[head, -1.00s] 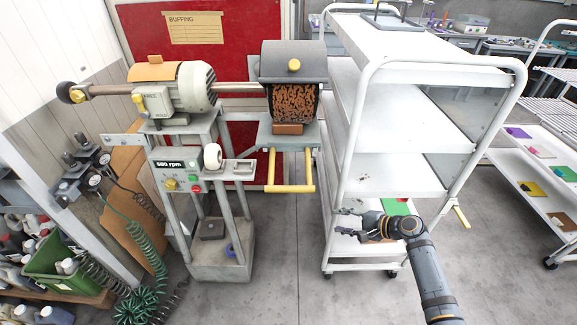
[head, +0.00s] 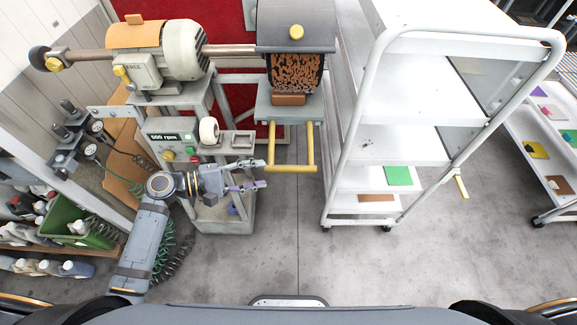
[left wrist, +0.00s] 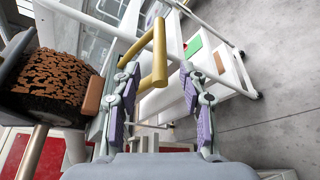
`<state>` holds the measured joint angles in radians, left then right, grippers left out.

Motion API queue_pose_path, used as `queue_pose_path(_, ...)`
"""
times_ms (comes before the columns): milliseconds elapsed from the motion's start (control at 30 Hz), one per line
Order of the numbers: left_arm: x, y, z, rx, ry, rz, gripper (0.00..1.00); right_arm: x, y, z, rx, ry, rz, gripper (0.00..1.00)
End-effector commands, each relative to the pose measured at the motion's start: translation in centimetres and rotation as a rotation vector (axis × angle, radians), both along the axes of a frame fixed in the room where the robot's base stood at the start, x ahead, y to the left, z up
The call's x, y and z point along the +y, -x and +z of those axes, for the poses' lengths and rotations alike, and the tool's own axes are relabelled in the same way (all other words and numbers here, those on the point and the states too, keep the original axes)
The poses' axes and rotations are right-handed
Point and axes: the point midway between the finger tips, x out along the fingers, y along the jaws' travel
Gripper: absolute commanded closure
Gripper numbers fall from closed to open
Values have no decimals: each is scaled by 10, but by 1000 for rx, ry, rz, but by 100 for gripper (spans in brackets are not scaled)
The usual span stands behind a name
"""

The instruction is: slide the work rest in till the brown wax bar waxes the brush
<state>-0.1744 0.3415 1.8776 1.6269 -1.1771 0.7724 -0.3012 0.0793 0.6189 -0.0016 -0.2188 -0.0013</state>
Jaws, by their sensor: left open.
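The round brown bristle brush (head: 295,72) sits under a grey hood. The brown wax bar (head: 288,99) lies on the grey work rest (head: 262,112) just below the brush; I cannot tell whether they touch. The rest's yellow U-shaped handle (head: 292,168) sticks out toward me. My left gripper (head: 264,174) is open, its fingertips at the handle's left side. In the left wrist view, the handle (left wrist: 159,50) shows between and beyond the two fingertips (left wrist: 158,68), with the wax bar (left wrist: 92,95) and brush (left wrist: 50,80) to the left. My right gripper is not in view.
A white shelf cart (head: 400,148) stands close on the right of the handle. The motor (head: 160,60) and a control box (head: 172,140) reading 500 rpm stand to the left. A green crate (head: 70,228) is at lower left. The floor in front is clear.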

Motion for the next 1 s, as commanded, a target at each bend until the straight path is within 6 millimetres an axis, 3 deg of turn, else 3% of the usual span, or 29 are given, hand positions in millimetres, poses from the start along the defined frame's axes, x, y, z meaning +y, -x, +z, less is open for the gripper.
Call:
queue_pose_path(300, -58, -20, -8, 1, 8, 1, 57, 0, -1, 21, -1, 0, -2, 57)
queue_pose_path(500, -83, -28, -17, 1, 1, 1, 57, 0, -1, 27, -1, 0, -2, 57)
queue_pose_path(867, -88, -30, -20, -1, -2, 0, 58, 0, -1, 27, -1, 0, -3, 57)
queue_pose_path(1000, -88, -30, -20, -1, -2, 0, 77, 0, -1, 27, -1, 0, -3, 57)
